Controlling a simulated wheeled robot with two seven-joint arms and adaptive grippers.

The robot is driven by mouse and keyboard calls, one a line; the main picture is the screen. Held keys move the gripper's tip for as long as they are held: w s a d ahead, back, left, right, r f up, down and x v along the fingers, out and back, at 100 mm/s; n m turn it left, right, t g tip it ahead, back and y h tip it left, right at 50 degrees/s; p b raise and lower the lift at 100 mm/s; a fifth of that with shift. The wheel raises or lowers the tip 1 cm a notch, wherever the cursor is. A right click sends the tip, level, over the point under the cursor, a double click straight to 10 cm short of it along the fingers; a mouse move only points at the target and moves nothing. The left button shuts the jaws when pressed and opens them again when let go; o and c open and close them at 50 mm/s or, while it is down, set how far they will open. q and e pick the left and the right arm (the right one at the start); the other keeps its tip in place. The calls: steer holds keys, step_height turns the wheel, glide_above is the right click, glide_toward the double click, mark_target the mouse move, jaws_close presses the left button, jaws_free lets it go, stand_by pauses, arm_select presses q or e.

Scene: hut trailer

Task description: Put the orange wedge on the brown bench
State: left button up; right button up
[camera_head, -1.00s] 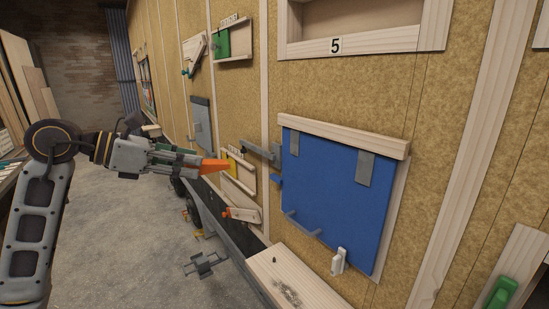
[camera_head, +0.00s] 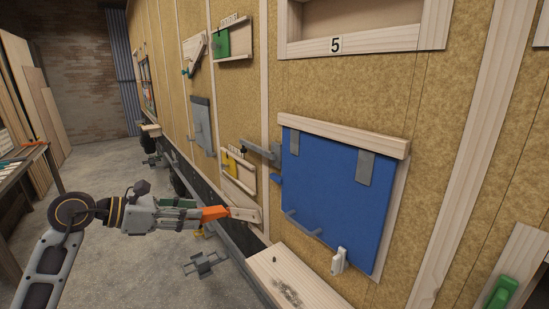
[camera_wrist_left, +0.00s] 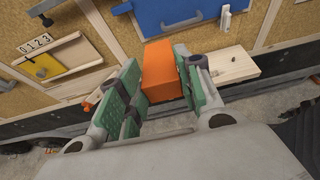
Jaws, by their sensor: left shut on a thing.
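The orange wedge (camera_head: 214,213) is between the fingers of my left gripper (camera_head: 203,215), which is shut on it. The wedge points right, towards the wall, in the head view. In the left wrist view the orange wedge (camera_wrist_left: 161,70) sits between the green finger pads of the left gripper (camera_wrist_left: 163,90), clear of the floor. A pale wooden ledge (camera_head: 310,284) sticks out low from the wall, right of the gripper; I cannot tell whether it is the brown bench. My right gripper is not in view.
A blue panel (camera_head: 335,195) with grey fittings and a white latch (camera_head: 339,262) is on the wall above the ledge. A small wooden panel with a yellow plate (camera_head: 231,161) is further left. A workbench (camera_head: 45,152) stands at far left. The grey floor between is mostly open.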

arm_select(q)
steer(key=s+f, duration=0.3)
steer(key=f, duration=0.7)
steer(key=s+f, duration=0.3)
steer(key=f, duration=0.6)
steer(key=shift+s+f, duration=0.25)
steer(key=shift+f, duration=0.15)
steer(key=shift+w+a+r, duration=0.1)
steer(key=shift+a+r, duration=0.05)
stand_by(0.5)
stand_by(0.6)
steer(key=d+r+m+g+h, duration=0.1)
steer(key=d+r+m+g, duration=0.3)
steer(key=d, duration=0.3)
steer(key=d+r+m+g+h, duration=0.1)
steer(key=d+r+m+g, duration=0.2)
steer(key=d, duration=0.5)
steer(key=shift+r+m+g+h, duration=0.3)
steer(key=shift+r+m+g, duration=0.15)
steer(key=shift+g, duration=0.35)
stand_by(0.3)
